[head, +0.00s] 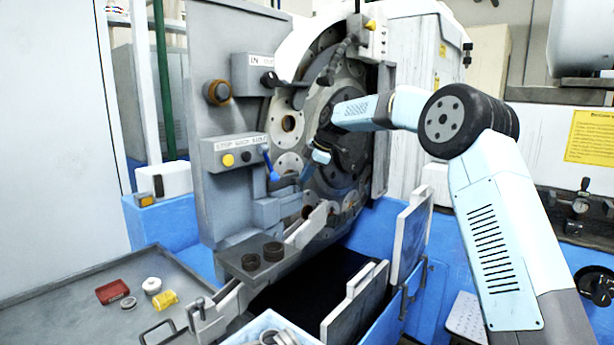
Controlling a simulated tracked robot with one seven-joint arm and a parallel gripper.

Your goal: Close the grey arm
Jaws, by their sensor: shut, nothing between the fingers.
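The ring grinder's round face (345,130) stands upright at the centre of the head view. A grey bar-like arm (306,226) slants up to the right below this face, beside a small ledge with dark rings (262,256). I cannot tell for sure whether this bar is the grey arm of the task. My arm reaches in from the right, in front of the grinder face. My gripper (304,175) is small and partly lost against the face. It looks shut and empty, right of a blue-handled lever (270,166). Contact with any part cannot be made out.
A grey control panel (215,185) with buttons stands left of the face. White upright plates (412,232) rise at the lower right of the opening. A grey table (75,290) at the lower left bears small parts. A bin of rings (262,325) sits at the front.

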